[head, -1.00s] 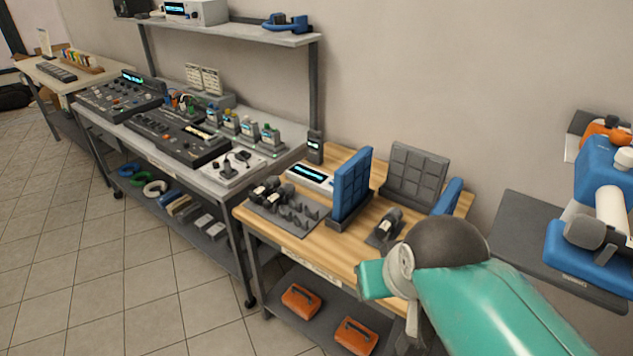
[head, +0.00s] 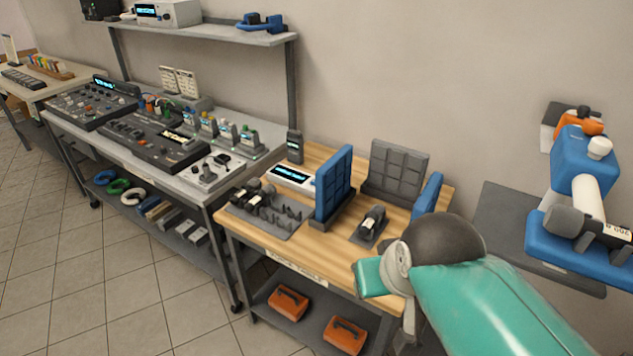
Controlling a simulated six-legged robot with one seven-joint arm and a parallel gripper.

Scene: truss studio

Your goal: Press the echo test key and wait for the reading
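A white box with a lit cyan display (head: 292,176) stands at the back left of the wooden bench (head: 275,244); I cannot make out an echo test key on it. Blue foam panels (head: 333,184) and a grey panel (head: 397,171) stand upright on the bench. A dark microphone-like piece (head: 371,222) lies on a small grey pad between them. Several similar dark pieces sit in a grey holder (head: 268,209) at the left. My teal and grey arm reaches in from the lower right, in front of the bench. My gripper's fingertips are not visible.
A grey table with mixing consoles (head: 150,138) stands left of the bench. Orange cases (head: 288,302) lie on the bench's lower shelf. A blue machine (head: 583,200) stands at the right. Tiled floor at the left is clear.

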